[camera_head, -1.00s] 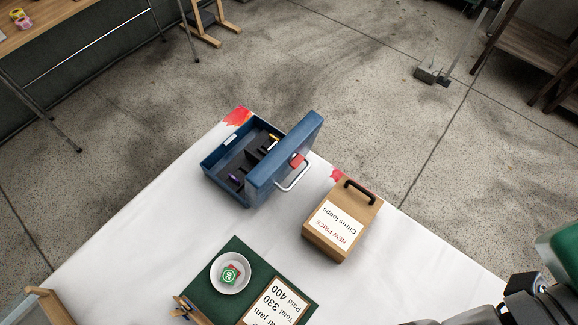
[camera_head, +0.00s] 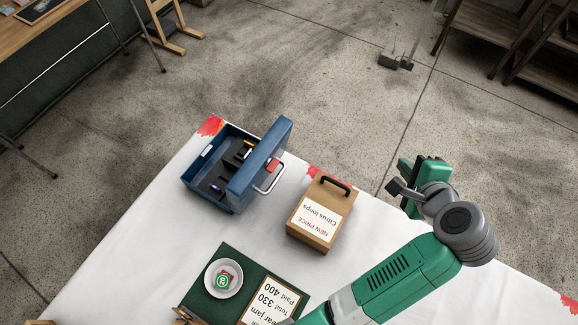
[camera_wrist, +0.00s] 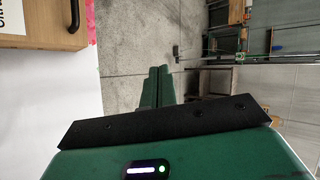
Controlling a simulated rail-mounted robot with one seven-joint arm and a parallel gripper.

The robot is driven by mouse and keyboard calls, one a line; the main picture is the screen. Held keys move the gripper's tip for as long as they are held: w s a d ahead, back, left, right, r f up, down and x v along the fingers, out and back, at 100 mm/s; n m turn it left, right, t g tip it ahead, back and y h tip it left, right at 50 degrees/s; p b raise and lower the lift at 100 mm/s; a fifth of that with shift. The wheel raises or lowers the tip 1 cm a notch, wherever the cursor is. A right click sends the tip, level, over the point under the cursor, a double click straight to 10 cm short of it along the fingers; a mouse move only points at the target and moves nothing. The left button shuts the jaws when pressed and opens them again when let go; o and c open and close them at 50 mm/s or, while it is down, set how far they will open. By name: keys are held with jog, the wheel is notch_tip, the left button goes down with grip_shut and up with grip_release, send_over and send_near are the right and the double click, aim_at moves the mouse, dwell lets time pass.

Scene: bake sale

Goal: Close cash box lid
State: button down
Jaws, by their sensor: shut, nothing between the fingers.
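The blue cash box (camera_head: 208,190) stands near the far edge of the white-covered table, upper left of the middle in the head view. Its lid (camera_head: 262,158) is open and stands up steeply on the box's right side, with a silver handle and a red patch on its outer face. Dark compartments with a few small items show inside. My gripper (camera_head: 404,184) is to the right of the box, beyond the paper bag and past the table's far edge. In the wrist view my gripper's fingers (camera_wrist: 158,88) are together and empty. The box is not in the wrist view.
A green mat (camera_head: 238,255) holds a white bowl (camera_head: 222,292) and a price card (camera_head: 270,302). White tablecloth (camera_head: 130,235) left of the mat is clear.

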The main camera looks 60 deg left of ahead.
jog(key=s+a+f+m+g+y, duration=0.1)
jog(key=s+f+g, duration=0.1)
jog(key=s+g, duration=0.2)
jog(key=s+a+f+m+g+y+p, duration=0.1)
jog(key=s+f+m+g, duration=0.1)
jog(key=s+f+g, duration=0.1)
jog(key=s+a+f+m+g+y+p, duration=0.1)
jog(key=s+f+g, duration=0.2)
jog(key=s+g, duration=0.2)
jog(key=shift+s+f+m, duration=0.1)
jog(key=shift+s+m, duration=0.3)
jog(key=shift+s, duration=0.6)
jog(key=shift+s+g+y, duration=0.3)
jog(key=shift+s+g, duration=0.2)
jog(key=shift+g, duration=0.1)
jog(key=r+b+x, duration=0.1)
jog(key=b+x, duration=0.2)
jog(key=x, duration=1)
jog(key=shift+s+a, duration=0.2)
jog(key=shift+a, duration=0.15)
